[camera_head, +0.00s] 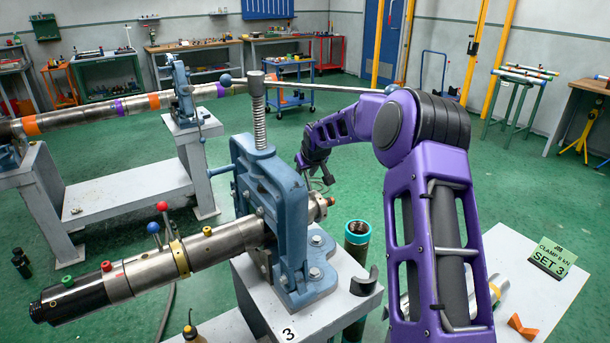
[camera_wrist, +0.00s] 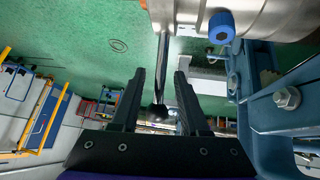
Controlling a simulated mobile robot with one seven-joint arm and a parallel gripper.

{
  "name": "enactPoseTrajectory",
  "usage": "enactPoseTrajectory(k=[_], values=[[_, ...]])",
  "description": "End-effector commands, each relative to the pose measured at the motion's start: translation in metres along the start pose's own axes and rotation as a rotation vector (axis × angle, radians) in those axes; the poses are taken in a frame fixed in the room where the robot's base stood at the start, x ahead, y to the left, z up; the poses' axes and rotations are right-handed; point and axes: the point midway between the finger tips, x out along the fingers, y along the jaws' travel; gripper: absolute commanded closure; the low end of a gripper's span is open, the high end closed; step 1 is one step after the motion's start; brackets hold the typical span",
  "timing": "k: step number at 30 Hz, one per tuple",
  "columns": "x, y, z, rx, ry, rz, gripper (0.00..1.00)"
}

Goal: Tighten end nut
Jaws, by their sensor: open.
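A steel pipe tool (camera_head: 225,240) is clamped through a blue vise (camera_head: 275,200) on a grey stand. Its far end (camera_head: 320,207) sticks out right of the vise; I cannot make out the end nut clearly. In the wrist view, the silver body (camera_wrist: 265,14) with a blue knob (camera_wrist: 222,27) fills the top right. A thin metal rod (camera_wrist: 163,55) with a dark ball end runs down from it, between my fingers. My gripper (camera_wrist: 160,74) is open around this rod, with gaps at both sides. In the head view, my gripper (camera_head: 318,170) is just behind the vise, partly hidden.
The vise's blue frame (camera_wrist: 242,90) stands close at the right in the wrist view. Its long handle (camera_head: 325,87) reaches over towards my arm. A teal-rimmed cylinder (camera_head: 357,235) stands beside the vise. A table with a green SET 3 sign (camera_head: 553,255) is at the right.

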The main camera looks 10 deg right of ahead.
Motion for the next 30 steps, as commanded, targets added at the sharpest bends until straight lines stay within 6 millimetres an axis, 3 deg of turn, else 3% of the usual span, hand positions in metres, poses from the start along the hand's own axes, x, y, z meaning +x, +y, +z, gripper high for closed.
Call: enactPoseTrajectory(k=[13,26,30], values=[[-0.063,0.001,0.000,0.001,0.001,0.001,0.55],[-0.068,-0.001,0.000,0.001,0.001,0.000,0.55],[-0.064,-0.009,-0.004,0.012,0.003,0.000,0.55]])
